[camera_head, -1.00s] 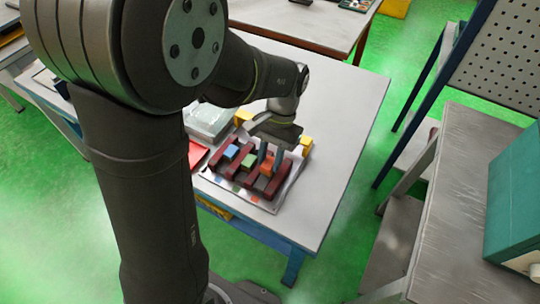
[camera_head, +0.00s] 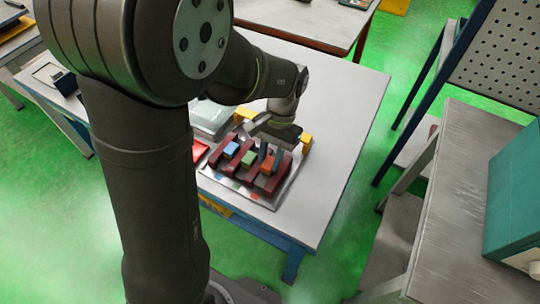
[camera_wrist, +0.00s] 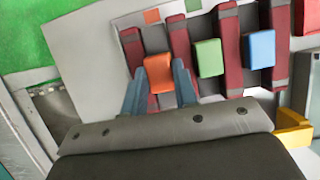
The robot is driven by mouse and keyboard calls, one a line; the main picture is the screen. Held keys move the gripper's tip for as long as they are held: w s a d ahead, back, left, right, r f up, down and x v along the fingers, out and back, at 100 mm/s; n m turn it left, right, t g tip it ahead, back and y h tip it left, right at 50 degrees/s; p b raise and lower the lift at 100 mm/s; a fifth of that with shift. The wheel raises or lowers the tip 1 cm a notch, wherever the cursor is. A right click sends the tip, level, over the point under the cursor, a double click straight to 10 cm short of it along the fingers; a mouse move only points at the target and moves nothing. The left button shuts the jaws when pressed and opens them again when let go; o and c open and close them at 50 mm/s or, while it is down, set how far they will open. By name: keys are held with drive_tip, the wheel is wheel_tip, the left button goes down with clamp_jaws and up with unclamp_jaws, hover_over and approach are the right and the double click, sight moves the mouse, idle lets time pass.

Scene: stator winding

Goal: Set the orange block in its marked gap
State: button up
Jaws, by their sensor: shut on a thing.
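The orange block (camera_wrist: 160,73) is between the two grey-blue fingers of my gripper (camera_wrist: 160,80) in the wrist view. It sits in the gap between two dark red bars (camera_wrist: 180,50) of the stator fixture; whether it touches the floor of the gap I cannot tell. An orange mark (camera_wrist: 152,16) lies in line with that gap on the light plate. In the head view the orange block (camera_head: 267,164) shows small between my fingers, partly hidden by them. A green block (camera_wrist: 209,58) and a blue block (camera_wrist: 261,49) sit in neighbouring gaps.
A yellow clamp (camera_wrist: 293,128) stands beside the fixture, and a yellow piece (camera_head: 305,140) shows at its back right in the head view. A red tray (camera_head: 199,149) and a clear container (camera_head: 210,117) lie to the left. The table's right side (camera_head: 345,130) is clear.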

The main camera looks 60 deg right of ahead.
sight(270, 160)
drive_tip(key=o, duration=1.3)
drive_tip(key=shift+r, duration=3.55)
drive_tip(key=shift+f, duration=0.1)
drive_tip(key=shift+f, duration=3.45)
drive_tip(key=shift+r, duration=0.1)
